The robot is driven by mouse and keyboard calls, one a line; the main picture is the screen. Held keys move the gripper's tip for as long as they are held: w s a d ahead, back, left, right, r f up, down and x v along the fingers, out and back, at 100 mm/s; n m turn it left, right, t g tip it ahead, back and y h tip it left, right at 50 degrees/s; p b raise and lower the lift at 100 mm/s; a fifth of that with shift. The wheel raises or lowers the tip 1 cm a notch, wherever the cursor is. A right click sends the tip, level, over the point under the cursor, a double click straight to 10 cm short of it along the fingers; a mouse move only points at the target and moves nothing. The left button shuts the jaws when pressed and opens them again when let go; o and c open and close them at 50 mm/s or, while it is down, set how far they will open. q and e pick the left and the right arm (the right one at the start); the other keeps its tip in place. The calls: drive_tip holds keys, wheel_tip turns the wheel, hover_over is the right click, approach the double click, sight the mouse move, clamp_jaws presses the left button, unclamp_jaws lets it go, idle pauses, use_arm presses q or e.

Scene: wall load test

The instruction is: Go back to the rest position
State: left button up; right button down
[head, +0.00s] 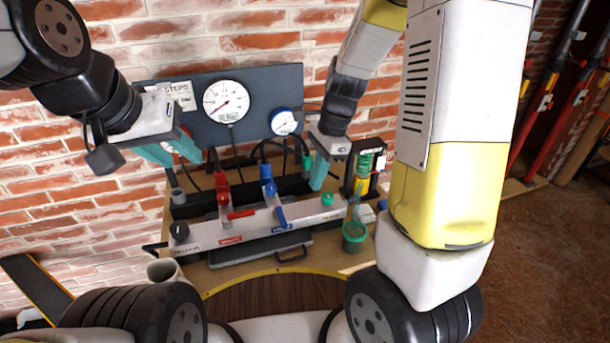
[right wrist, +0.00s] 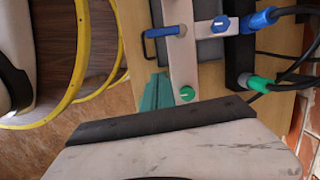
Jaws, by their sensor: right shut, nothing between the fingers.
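My left gripper (head: 177,154) is at the left of the bench, in front of the dark gauge panel's lower left. Its two teal fingers stand apart with nothing seen held between them. My right gripper (head: 319,173) points down above the right end of the white manifold bar (head: 250,228). Its teal fingers are together and empty. In the right wrist view the closed fingers (right wrist: 155,92) show beside the bar's end with the green knob (right wrist: 187,93). I cannot tell whether they touch it.
The panel (head: 260,85) carries a large gauge (head: 226,101) and a blue-rimmed gauge (head: 284,122). Red (head: 223,190) and blue (head: 268,182) fittings with hoses rise at the bar. A brick wall is behind; floor is open at right.

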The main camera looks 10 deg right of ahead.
drive_tip(key=shift+d+r, duration=0.1)
drive_tip(key=shift+r, duration=0.2)
